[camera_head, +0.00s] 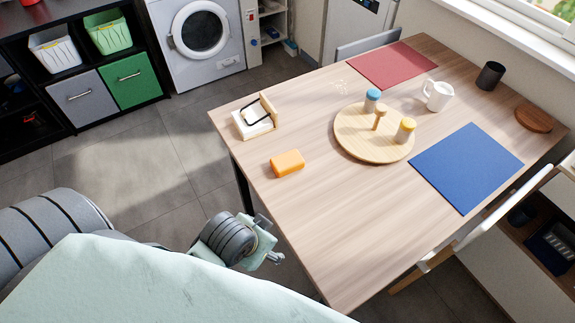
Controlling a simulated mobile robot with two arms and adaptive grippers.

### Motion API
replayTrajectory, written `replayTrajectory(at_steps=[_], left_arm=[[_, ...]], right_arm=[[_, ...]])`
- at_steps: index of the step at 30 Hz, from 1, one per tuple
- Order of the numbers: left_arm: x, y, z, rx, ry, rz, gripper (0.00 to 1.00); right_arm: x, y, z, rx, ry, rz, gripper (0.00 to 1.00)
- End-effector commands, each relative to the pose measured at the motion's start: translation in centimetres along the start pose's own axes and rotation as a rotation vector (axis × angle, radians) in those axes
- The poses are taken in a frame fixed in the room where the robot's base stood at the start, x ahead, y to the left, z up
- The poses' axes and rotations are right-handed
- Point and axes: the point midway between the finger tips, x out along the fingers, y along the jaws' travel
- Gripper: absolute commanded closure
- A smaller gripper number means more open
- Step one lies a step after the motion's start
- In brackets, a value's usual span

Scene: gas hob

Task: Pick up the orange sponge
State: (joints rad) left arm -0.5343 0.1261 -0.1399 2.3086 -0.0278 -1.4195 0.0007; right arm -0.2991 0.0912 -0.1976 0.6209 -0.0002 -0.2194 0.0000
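The orange sponge (287,163) lies flat on the wooden table (330,260), near its left edge. One gripper (275,257) shows at the lower middle, beyond the table's left edge and apart from the sponge. Its arm comes in from the left, so I take it as my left gripper. Its fingers are small and partly turned away, and I cannot tell whether they are open. My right gripper is not in view.
A napkin holder (254,118) stands behind the sponge. A round wooden tray (350,143) with shakers is to its right. A blue mat (466,167), red mat (392,65), white mug (438,95) and dark cup (490,75) lie farther off. The table's front is clear.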

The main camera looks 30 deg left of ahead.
Motion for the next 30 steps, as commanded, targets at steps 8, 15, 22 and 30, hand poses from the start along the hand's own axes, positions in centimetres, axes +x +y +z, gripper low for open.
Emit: replayTrajectory(at_steps=[8, 15, 22, 30], left_arm=[[-3.1, -2.1, -7.6, 0.073, 0.236, -0.111, 0.31], [-6.2, -3.4, -19.7, 0.249, 0.619, -0.283, 0.31], [-15.3, 0.5, -32.8, 0.616, 1.155, -0.492, 0.31], [-23.6, 13.0, -37.0, 1.326, 1.708, -0.640, 0.31]], right_arm=[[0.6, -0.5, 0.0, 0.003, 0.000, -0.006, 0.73], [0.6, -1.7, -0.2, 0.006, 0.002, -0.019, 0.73], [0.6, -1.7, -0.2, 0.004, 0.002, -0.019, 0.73], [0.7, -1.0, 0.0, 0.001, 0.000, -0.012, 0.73]])
